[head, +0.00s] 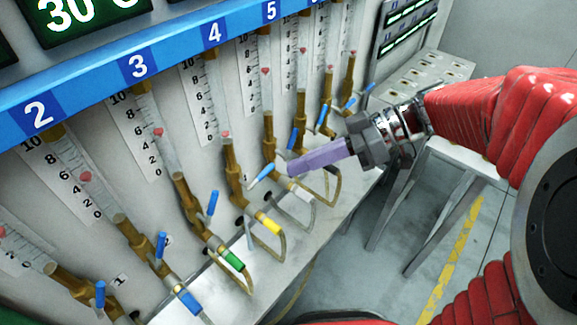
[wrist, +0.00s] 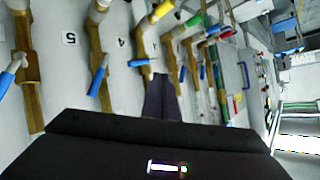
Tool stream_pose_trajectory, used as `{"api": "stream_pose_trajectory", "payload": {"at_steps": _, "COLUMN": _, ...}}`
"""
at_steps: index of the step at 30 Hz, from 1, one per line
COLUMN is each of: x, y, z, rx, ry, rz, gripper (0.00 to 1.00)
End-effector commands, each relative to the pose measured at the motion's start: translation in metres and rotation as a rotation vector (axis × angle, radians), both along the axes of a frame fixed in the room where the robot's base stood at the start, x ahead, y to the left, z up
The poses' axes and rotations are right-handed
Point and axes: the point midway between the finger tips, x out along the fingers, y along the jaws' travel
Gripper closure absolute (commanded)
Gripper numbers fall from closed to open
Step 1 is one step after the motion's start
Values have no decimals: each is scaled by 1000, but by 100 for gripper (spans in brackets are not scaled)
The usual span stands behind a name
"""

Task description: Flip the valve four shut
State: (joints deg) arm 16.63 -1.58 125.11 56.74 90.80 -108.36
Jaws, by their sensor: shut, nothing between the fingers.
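Valve four is a brass valve (head: 235,182) under the tube below label 4 (head: 215,33). Its light blue lever (head: 262,175) slants up to the right, more sideways than the neighbouring levers. In the wrist view this lever (wrist: 138,62) lies across its brass pipe. The red float (head: 225,134) in tube four sits at the bottom of its scale, near 0. My gripper (head: 292,168) is shut and empty, its lilac-looking fingers pointing left, with the tips just right of the lever. In the wrist view the dark fingertips (wrist: 160,78) are beside the lever; I cannot tell whether they touch.
The lever of valve three (head: 212,203) and the lever of valve five (head: 292,138) stand close on either side. Hoses with coloured collars, such as a yellow one (head: 268,223), loop over the metal ledge.

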Motion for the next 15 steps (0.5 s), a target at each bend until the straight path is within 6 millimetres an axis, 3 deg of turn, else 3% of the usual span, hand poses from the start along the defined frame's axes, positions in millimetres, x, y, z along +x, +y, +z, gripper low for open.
{"api": "stream_pose_trajectory", "payload": {"at_steps": 15, "x": 4, "y": -65, "z": 34, "rx": -1, "ry": 1, "rz": 4, "gripper": 100}}
